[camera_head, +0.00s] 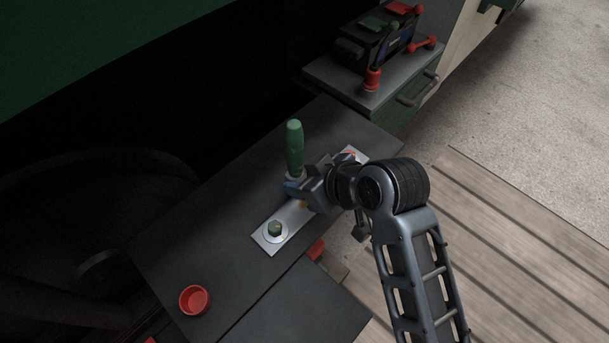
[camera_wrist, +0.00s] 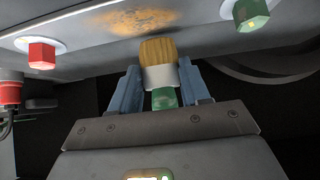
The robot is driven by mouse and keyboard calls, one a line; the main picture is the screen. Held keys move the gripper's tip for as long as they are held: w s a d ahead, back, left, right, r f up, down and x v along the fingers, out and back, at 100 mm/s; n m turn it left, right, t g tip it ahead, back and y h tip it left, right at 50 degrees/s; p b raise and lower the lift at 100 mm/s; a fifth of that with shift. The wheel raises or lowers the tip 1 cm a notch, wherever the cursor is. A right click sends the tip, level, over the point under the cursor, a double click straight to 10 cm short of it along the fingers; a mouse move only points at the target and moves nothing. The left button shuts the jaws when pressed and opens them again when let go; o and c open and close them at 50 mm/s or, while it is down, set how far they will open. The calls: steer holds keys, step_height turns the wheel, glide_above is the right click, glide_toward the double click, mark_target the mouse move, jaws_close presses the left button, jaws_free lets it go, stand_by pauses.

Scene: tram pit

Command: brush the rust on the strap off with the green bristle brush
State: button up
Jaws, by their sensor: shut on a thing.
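My gripper (camera_head: 298,188) is shut on the green bristle brush (camera_head: 295,146), whose handle stands upright above the jaws. In the wrist view the brush shows its tan bristles (camera_wrist: 157,49), a white collar and some green between my fingers (camera_wrist: 160,88). The strap (camera_head: 266,240) is a pale flat plate on a dark surface, partly hidden by my gripper. It has a green bolt (camera_head: 275,228) at its near end and a red bolt (camera_wrist: 41,56) at the other. Orange-brown rust (camera_wrist: 140,20) lies between the bolts, by the bristle tips. I cannot tell whether the bristles touch it.
A red cup (camera_head: 195,299) stands at the near left of the dark bench (camera_head: 172,251). Wooden boards (camera_head: 520,240) lie to the right. A dark recess is on the left.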

steer(key=shift+f, duration=0.35)
steer(key=shift+s+d+r+p, duration=0.2)
steer(key=shift+s+d+p, duration=0.15)
steer(key=shift+s+d, duration=0.15)
steer(key=shift+s+d+f+p, duration=0.2)
steer(key=shift+s+d+p, duration=0.15)
steer(key=shift+s+d, duration=0.35)
steer(key=shift+s+d+r+p, duration=0.1)
steer(key=shift+s+d+p, duration=0.3)
steer(key=shift+d, duration=0.3)
steer(key=shift+s+d+p, duration=0.35)
steer(key=shift+s+d, duration=0.05)
steer(key=shift+d, duration=0.25)
